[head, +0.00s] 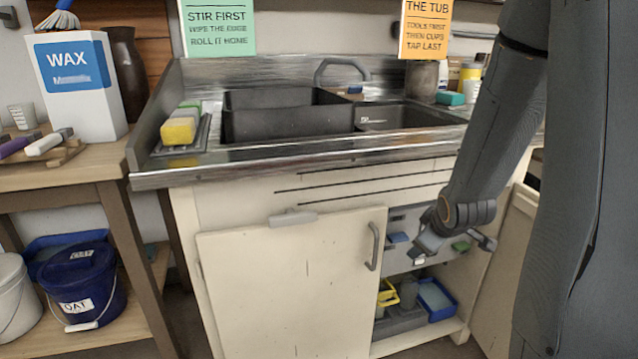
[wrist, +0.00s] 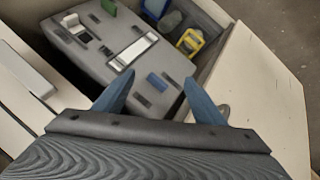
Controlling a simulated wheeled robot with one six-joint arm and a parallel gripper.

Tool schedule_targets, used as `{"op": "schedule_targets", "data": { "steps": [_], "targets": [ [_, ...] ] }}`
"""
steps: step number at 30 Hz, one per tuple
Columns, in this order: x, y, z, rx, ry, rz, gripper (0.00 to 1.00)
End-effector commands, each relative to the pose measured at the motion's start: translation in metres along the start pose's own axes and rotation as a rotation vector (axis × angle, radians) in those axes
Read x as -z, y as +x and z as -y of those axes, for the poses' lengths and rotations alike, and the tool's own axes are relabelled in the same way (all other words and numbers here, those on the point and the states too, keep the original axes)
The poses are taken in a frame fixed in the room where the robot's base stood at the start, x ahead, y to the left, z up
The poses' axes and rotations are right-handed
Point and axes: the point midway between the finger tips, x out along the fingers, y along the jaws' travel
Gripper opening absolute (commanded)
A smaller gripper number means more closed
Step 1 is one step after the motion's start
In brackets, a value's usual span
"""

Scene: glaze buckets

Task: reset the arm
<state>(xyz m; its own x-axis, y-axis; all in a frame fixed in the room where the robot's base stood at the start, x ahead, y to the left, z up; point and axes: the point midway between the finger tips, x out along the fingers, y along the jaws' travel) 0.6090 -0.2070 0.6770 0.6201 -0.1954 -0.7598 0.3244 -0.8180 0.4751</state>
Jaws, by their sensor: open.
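My gripper (head: 452,250) is at the open right side of the cabinet under the sink, in front of the opening. In the wrist view its two blue fingertips (wrist: 160,100) stand wide apart with nothing between them. A grey panel (wrist: 135,58) with small blue and green blocks and a pale bar lies just beyond the fingertips. My arm (head: 500,130) comes down from the upper right of the head view.
The left cabinet door (head: 290,285) is shut; the right door (head: 508,270) stands open beside my gripper. A blue bin (head: 437,300) sits on the cabinet's bottom shelf. The sink counter edge (head: 300,160) is above. A side table (head: 85,165) with buckets below stands left.

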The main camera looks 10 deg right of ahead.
Motion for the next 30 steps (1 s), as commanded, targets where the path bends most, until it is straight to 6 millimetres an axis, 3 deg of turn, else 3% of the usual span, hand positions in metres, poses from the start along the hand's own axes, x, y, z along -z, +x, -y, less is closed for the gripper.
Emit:
{"op": "schedule_targets", "data": {
  "steps": [5,11,15,21,30],
  "targets": [
    [0.020,-0.017,0.025,0.049,0.024,0.026,0.64],
    [0.054,-0.069,0.095,0.180,0.104,0.120,0.64],
    [0.066,-0.121,0.154,0.283,0.162,0.210,0.64],
    [0.063,-0.184,0.215,0.388,0.212,0.331,0.64],
    [0.048,-0.248,0.264,0.475,0.235,0.454,0.64]
  ]
}}
